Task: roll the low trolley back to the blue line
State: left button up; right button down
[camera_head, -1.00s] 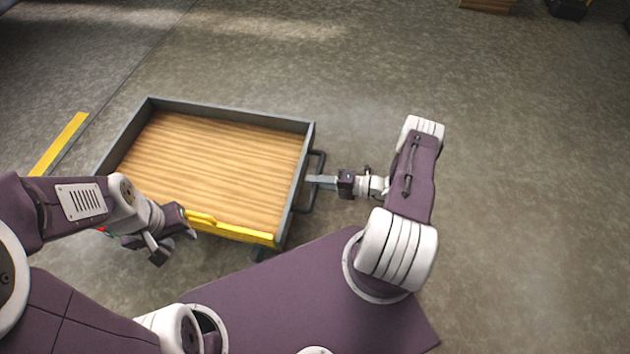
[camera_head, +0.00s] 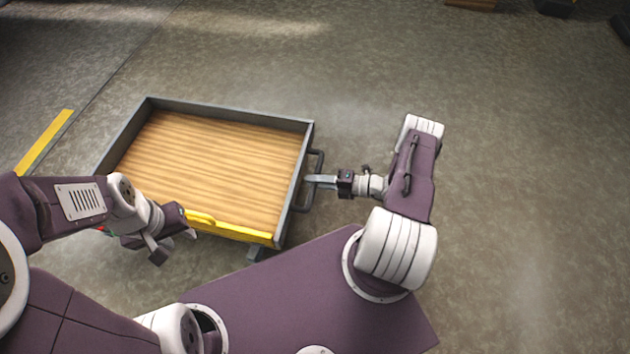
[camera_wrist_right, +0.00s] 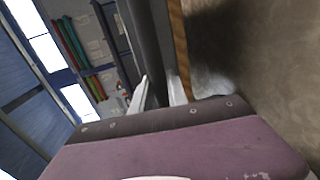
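The low trolley (camera_head: 308,136) has a wooden deck, grey rims and a yellow front edge, and stands on the floor ahead of me. A dark bar handle (camera_head: 318,165) sits on its right side. My right gripper (camera_head: 312,181) is shut on that handle; in the right wrist view its fingers (camera_wrist_right: 158,92) lie either side of a dark bar (camera_wrist_right: 148,40). My left gripper (camera_head: 178,242) is open and empty by the front left of the trolley, near the yellow edge. No blue line shows in these frames.
A yellow floor strip (camera_head: 45,142) lies left of the trolley, beside a dark floor seam. A wooden object (camera_head: 470,3) and a dark object (camera_head: 553,7) stand at the far top right. The floor to the right and behind the trolley is clear.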

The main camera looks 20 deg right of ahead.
jog(key=c, duration=1.3)
grip_release()
jog(key=shift+d, duration=0.15)
jog(key=p+v, duration=0.3)
jog(key=v, duration=0.6)
